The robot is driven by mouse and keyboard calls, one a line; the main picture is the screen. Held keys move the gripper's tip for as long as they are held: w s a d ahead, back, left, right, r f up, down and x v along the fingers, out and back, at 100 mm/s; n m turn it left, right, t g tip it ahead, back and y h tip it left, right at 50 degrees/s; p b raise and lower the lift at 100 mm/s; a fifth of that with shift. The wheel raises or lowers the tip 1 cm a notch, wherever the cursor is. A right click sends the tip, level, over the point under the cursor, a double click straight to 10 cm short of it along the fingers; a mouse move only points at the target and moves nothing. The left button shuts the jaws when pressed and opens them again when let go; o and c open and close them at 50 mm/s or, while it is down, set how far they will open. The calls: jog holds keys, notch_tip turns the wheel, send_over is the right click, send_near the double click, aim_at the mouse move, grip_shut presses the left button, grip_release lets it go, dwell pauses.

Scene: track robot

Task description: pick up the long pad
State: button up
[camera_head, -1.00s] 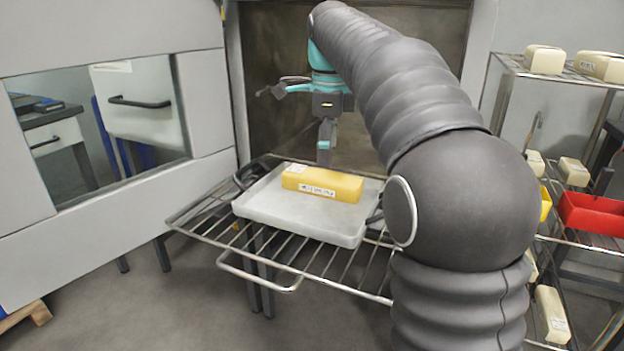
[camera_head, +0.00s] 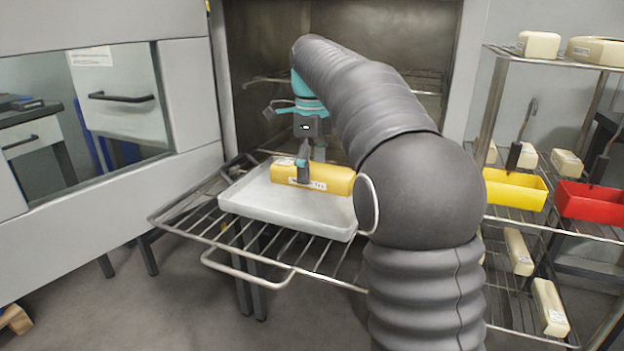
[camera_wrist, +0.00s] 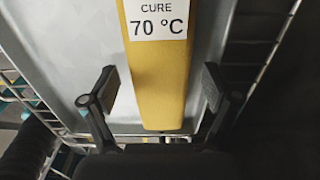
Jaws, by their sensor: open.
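The long yellow pad (camera_head: 335,180) lies on a pale tray (camera_head: 245,200) in the head view, with white labels on it. In the wrist view the pad (camera_wrist: 158,85) runs up the middle, and its label reads "CURE 70 °C". My gripper (camera_head: 304,180) is over the pad with a finger in front of its near side. In the wrist view my gripper (camera_wrist: 158,92) is open, with one finger on each side of the pad and gaps between. The far finger is partly hidden in the head view.
The tray rests on a pulled-out wire rack (camera_head: 210,238) before an open oven chamber (camera_head: 350,25). A wire shelf at right holds a yellow bin (camera_head: 515,190), a red bin (camera_head: 592,202) and several cream blocks. The open door (camera_head: 195,100) stands at left.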

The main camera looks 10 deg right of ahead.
aim_at(312, 165)
jog(key=c, duration=1.3)
jog(key=shift+o, duration=0.2)
notch_tip(312, 165, up, 11)
jog(key=p, duration=0.4)
jog(key=shift+f, duration=0.15)
